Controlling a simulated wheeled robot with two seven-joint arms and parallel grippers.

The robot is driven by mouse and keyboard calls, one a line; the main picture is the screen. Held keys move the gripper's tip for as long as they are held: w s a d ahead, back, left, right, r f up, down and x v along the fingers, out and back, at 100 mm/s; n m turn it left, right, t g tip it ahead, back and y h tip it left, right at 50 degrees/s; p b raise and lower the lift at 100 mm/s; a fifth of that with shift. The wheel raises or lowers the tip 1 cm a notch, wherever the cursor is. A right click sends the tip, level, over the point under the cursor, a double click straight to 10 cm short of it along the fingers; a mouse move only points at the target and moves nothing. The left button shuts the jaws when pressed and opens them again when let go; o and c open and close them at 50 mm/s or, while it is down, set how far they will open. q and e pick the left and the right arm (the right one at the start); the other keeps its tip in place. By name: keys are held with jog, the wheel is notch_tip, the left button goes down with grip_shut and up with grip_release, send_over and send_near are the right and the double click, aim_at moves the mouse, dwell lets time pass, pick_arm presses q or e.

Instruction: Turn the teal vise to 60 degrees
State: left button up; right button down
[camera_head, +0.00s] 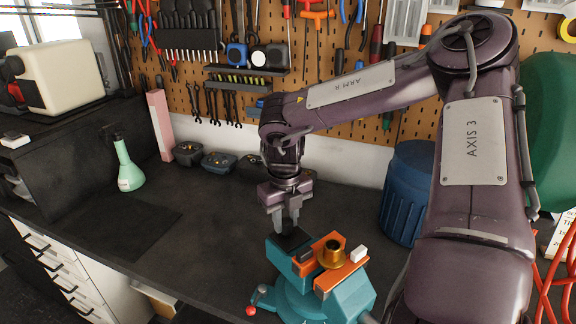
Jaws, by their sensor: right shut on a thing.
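The teal vise (296,298) stands on the bench at the bottom centre, with orange jaw parts (330,275) and a brass-coloured round piece (333,254) between them. A lever with a red knob (251,311) sticks out at its lower left. My right gripper (288,228) points down from above at the vise's back left corner. Its fingers are close together on a dark part at the top of the vise; the exact contact is hard to see. The vise's angle cannot be read from here. My left gripper is not in view.
A blue barrel (406,190) stands to the right of the vise, partly behind my right arm. A green flask (128,167) and a dark mat (125,225) are at left. Small dark bins (218,162) line the back wall. The bench left of the vise is clear.

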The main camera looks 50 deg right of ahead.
jog(key=shift+a, duration=0.1)
dwell(0.3)
jog(key=c, duration=1.1)
grip_release()
jog(key=shift+w+r, duration=0.1)
jog(key=shift+r, duration=0.3)
notch_tip(320, 180, up, 7)
jog(key=shift+a+b, duration=0.1)
jog(key=shift+b, duration=0.85)
